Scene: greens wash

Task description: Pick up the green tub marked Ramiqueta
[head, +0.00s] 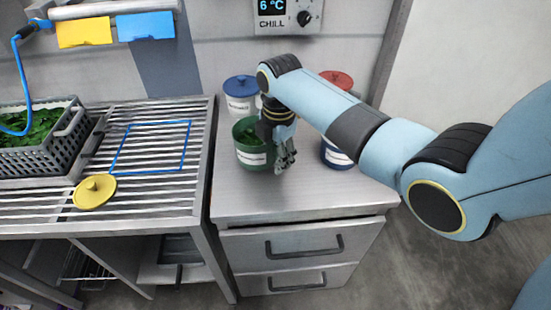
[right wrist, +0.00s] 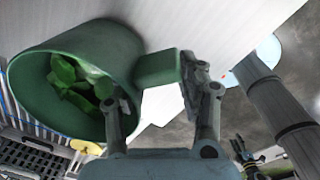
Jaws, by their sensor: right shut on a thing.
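The green tub (head: 248,138) stands upright near the left edge of the steel cabinet top, without a lid, with green leaves inside. Its white label is too small to read. In the right wrist view, the tub (right wrist: 98,48) shows its open mouth, leaves and a blocky green handle (right wrist: 158,68). My right gripper (head: 284,152) is at the tub's right side, its fingers shut on the handle. I cannot tell whether the base touches the cabinet top. A small dark shape at the bottom right of the wrist view may be my left gripper (right wrist: 245,155).
A white tub with a blue lid (head: 241,86) stands behind; a red-lidded tub (head: 338,78) is partly hidden by my arm. The slatted rack (head: 140,195) at left carries a blue square outline (head: 150,122), a yellow lid (head: 95,192) and a grey crate of greens (head: 45,156).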

